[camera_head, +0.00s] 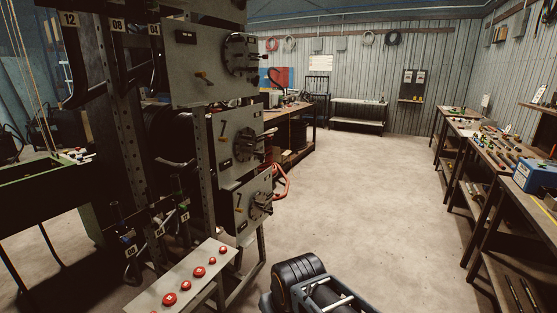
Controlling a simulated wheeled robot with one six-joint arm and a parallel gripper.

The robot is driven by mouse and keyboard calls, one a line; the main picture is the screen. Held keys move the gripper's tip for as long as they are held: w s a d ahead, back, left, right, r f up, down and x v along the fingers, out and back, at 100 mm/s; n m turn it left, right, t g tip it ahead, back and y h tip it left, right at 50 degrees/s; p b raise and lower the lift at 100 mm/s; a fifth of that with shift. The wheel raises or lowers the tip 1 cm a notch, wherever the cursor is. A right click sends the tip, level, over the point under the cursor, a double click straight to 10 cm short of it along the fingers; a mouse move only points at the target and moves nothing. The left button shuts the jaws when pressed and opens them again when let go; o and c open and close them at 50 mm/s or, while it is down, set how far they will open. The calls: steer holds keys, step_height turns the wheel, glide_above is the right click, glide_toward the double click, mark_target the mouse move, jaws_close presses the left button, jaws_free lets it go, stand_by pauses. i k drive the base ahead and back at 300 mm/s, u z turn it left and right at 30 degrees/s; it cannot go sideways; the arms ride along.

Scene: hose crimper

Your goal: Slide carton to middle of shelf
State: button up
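I cannot make out any carton in the head view. Several surfaces could count as a shelf. A low pale rack (358,122) with a lower level stands against the back wall. A small wall shelf (545,107) is cut by the right edge. The benches on the right have lower boards (470,204) with items on them. My gripper cannot be identified in this view, so its fingers and whatever they may hold are not seen.
A tall crimper frame with grey panels (237,140) fills the left. A sloped panel with red buttons (183,284) is at its foot. A dark ribbed unit (300,275) is at the bottom centre. A blue box (536,177) sits on the right bench. The concrete floor (365,200) between is clear.

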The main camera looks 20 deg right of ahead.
mark_target(280, 155)
steer(key=z, duration=0.8)
steer(key=k, duration=1.1)
steer(key=z, duration=1.1)
steer(key=i, duration=2.65)
steer(key=u, duration=0.25)
steer(key=i, duration=2.25)
steer(key=u, duration=0.15)
steer(key=i, duration=2.3)
steer(key=u, duration=0.2)
steer(key=i, duration=2.35)
steer(key=u, duration=0.3)
steer(key=i, duration=2.2)
steer(key=u, duration=0.4)
